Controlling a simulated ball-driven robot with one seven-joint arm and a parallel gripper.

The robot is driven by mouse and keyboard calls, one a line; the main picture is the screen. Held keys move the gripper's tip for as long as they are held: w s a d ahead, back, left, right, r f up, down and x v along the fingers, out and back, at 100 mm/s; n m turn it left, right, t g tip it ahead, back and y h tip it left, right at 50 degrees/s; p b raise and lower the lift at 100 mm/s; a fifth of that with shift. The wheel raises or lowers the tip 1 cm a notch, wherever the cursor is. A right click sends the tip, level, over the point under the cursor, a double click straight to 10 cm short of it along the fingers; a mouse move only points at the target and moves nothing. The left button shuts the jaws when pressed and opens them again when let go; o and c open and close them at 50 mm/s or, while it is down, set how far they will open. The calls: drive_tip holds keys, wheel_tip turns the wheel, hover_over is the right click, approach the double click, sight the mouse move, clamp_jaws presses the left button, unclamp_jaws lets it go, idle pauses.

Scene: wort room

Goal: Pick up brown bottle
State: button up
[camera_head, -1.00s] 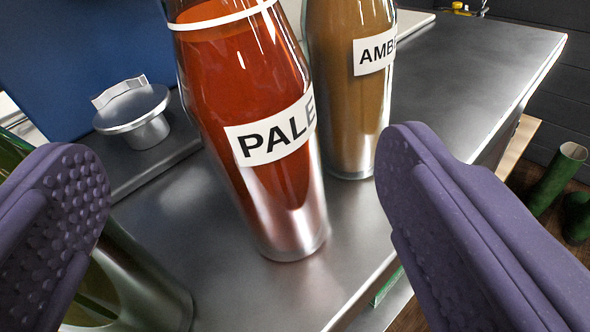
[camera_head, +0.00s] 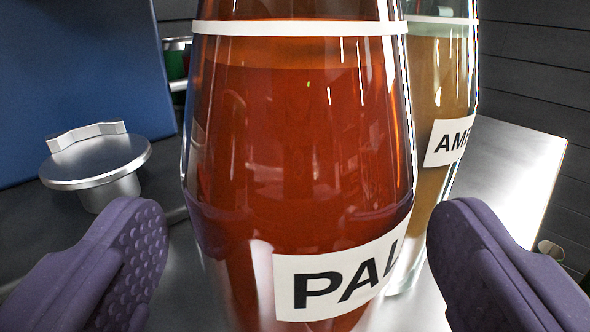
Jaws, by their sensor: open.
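A large bottle of red-brown liquid (camera_head: 290,150) fills the middle of the view, very close, with a white ring near its top and a label starting "PAL". Its base and top are out of frame. My gripper (camera_head: 295,240) is open, with one purple finger on each side of this bottle; a contact with it cannot be made out. A second bottle (camera_head: 432,95), with tan-brown liquid and a label starting "AM", stands behind it to the right, partly hidden by it.
The metal counter (camera_head: 520,165) is bare at the right. A round metal knob or cap (camera_head: 95,165) stands at the left, in front of a blue panel (camera_head: 75,80). A dark slatted wall (camera_head: 535,70) is behind.

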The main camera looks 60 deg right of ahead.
drive_tip(key=shift+w+d, duration=0.3)
drive_tip(key=shift+d, duration=0.15)
drive_tip(key=shift+c, duration=0.4)
drive_tip(key=c, duration=1.4)
drive_tip(key=shift+c, duration=0.5)
drive_tip(key=shift+r, duration=0.15)
